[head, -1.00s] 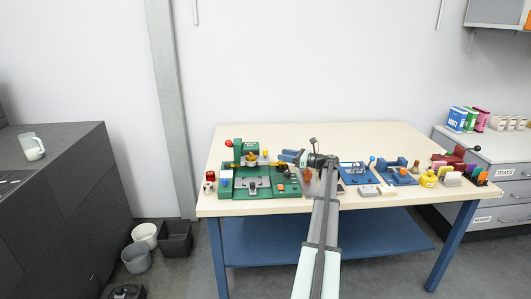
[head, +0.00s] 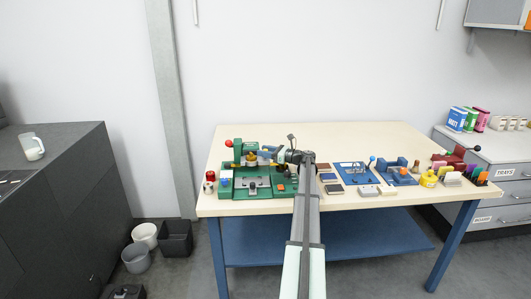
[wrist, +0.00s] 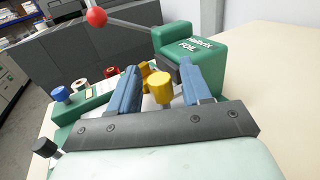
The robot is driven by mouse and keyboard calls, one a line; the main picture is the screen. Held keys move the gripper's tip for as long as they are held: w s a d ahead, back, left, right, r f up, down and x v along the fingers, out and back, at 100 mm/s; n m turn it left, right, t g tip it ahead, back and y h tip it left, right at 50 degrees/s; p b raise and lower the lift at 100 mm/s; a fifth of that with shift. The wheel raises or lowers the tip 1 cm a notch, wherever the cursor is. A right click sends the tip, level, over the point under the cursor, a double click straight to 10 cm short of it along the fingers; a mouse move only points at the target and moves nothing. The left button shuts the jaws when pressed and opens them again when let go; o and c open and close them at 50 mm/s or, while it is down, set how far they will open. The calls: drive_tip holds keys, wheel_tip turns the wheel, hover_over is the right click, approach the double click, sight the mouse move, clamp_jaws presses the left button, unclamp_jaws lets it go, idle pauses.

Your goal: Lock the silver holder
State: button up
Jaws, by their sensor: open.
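A green press (head: 240,151), also in the wrist view (wrist: 195,55), stands at the table's left on a green base (head: 232,194). A grey plate-like part (head: 251,182) lies on the base; I cannot tell whether it is the silver holder or whether it is locked. My gripper (head: 268,152) is at the right side of the press. In the wrist view its two blue fingers (wrist: 157,68) are apart. A yellow knob (wrist: 161,90) shows in the gap between them, not gripped; contact cannot be told. The fingers hide part of the press.
The press lever ends in a red ball (wrist: 96,17). A black knob (wrist: 44,147) shows at lower left. Blue fixtures (head: 355,174) and small blocks (head: 368,190) stand to the right of my arm. The back of the table (head: 350,135) is clear.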

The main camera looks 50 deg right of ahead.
drive_tip(key=shift+c, duration=0.2)
clamp_jaws()
drive_tip(key=shift+d+y, duration=0.1)
drive_tip(key=shift+y, duration=0.2)
drive_tip(key=shift+w+d+n+g+y, duration=0.1)
drive_tip(key=shift+n+g+y, duration=0.3)
drive_tip(key=shift+n+y, duration=0.3)
drive_tip(key=n+g+y, duration=0.1)
drive_tip(key=n+y, duration=0.1)
drive_tip(key=y, duration=0.1)
drive_tip(key=shift+g, duration=0.4)
drive_tip(key=shift+n+g+y, duration=2)
drive_tip(key=shift+g+y, duration=0.1)
drive_tip(key=shift+a, duration=0.2)
